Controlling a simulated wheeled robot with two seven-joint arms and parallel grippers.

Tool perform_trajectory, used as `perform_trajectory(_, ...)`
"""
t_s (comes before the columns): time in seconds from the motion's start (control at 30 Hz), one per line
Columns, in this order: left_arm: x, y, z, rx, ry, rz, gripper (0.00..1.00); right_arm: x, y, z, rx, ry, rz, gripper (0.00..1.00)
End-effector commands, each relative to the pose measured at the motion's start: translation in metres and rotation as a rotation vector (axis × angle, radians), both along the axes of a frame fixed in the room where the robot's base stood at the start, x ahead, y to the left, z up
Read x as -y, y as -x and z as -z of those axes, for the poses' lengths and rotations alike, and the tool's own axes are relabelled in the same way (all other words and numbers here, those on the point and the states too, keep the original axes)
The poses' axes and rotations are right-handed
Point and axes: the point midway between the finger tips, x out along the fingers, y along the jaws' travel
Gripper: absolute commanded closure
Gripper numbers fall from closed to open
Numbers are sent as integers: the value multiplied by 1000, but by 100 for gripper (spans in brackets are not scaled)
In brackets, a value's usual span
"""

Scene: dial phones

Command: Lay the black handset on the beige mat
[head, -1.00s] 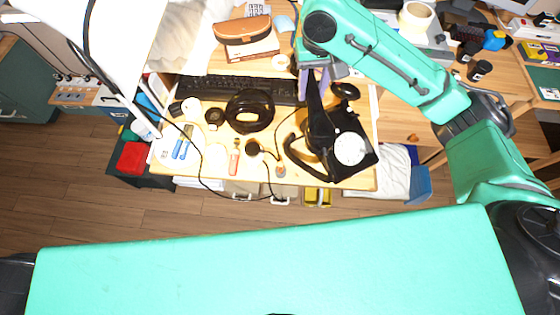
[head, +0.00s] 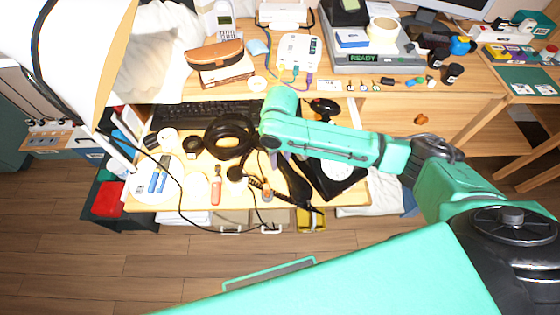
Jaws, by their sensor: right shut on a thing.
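The black handset (head: 297,184) shows as a long dark shape, slanting down to the right toward the desk's front edge. My right gripper (head: 277,156) is at its upper end, shut on it and mostly hidden under my arm. The black phone base (head: 345,184) with its white dial (head: 337,168) is to the right of the handset, partly covered by my arm. A dark coiled cord (head: 266,190) runs left of the handset. I cannot make out the beige mat apart from the pale desk top. My left gripper is out of view.
A black ring-shaped object (head: 230,135) and a keyboard (head: 205,110) lie left of my right arm. A red-handled tool (head: 216,186) and blue-handled tools (head: 158,178) lie at the front left. A desk lamp (head: 75,45) overhangs the left side.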

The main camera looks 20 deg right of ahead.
Motion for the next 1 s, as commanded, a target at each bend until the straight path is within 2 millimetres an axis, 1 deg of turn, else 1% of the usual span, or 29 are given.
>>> perform_trajectory(0.03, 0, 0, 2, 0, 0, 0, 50, 0, 0, 6, 1, 0, 0, 100)
perform_trajectory(0.07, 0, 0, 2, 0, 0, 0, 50, 0, 0, 7, 2, -2, 0, 100)
perform_trajectory(0.37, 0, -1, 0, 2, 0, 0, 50, 0, 0, 9, 1, 0, 0, 100)
perform_trajectory(0.4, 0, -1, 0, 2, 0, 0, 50, 0, 0, 10, 0, 0, 0, 49)
perform_trajectory(0.43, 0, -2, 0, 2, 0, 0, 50, 0, 0, 10, 0, 0, 0, 38)
perform_trajectory(0.47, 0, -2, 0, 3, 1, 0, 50, 0, 0, 10, 0, 0, 0, 31)
perform_trajectory(0.8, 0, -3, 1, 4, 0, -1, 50, 0, 0, 7, 2, -2, -1, 31)
perform_trajectory(0.87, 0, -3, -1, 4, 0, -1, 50, 0, -1, -1, 3, -2, -1, 31)
perform_trajectory(0.97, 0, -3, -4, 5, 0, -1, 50, -1, -1, -22, 4, -2, -2, 31)
perform_trajectory(1.0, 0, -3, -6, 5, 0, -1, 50, -1, -1, -33, 3, -3, -2, 31)
